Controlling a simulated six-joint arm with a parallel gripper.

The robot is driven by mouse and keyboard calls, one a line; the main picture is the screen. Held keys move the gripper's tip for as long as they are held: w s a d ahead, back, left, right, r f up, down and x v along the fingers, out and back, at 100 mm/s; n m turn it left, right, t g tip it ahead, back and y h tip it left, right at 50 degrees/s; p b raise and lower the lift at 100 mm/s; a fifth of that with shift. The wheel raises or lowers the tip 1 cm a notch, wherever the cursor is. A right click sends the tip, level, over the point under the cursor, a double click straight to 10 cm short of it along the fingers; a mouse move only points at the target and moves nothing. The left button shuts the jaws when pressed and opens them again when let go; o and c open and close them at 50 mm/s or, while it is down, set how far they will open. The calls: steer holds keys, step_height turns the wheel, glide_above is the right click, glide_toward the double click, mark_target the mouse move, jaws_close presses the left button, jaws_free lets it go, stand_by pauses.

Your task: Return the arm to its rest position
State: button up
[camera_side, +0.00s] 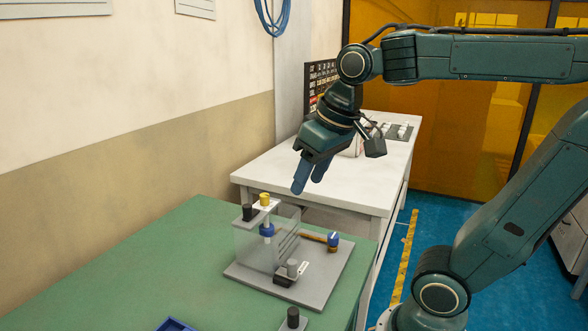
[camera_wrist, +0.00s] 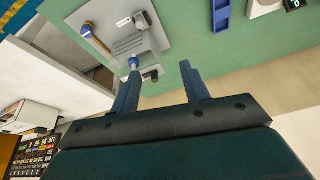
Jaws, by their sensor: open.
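My gripper (camera_side: 311,176) hangs in the air above the far end of the green table, above and slightly right of the small fixture (camera_side: 265,235). Its two fingers stand apart with nothing between them, and the wrist view shows both fingers (camera_wrist: 162,88) open. The fixture has a clear panel, a yellow-topped post, a black knob and a blue collar, on a grey base plate (camera_side: 318,292). In the wrist view the grey plate (camera_wrist: 158,30) shows beyond the fingers. My arm reaches in from the right, raised and bent downward at the wrist.
The green table (camera_side: 150,262) carries a blue tray (camera_side: 176,325) at the front edge and a black-topped knob (camera_side: 293,318). A white table (camera_side: 270,170) with a white box stands behind. A beige wall runs along the left. Blue floor lies on the right.

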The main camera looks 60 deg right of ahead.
steer(key=s+a+f+n+t, duration=0.1)
steer(key=s+a+f+n, duration=0.1)
steer(key=s+f, duration=0.2)
steer(key=shift+s+a+f, duration=0.15)
steer(key=shift+s, duration=1.05)
steer(key=shift+c, duration=0.3)
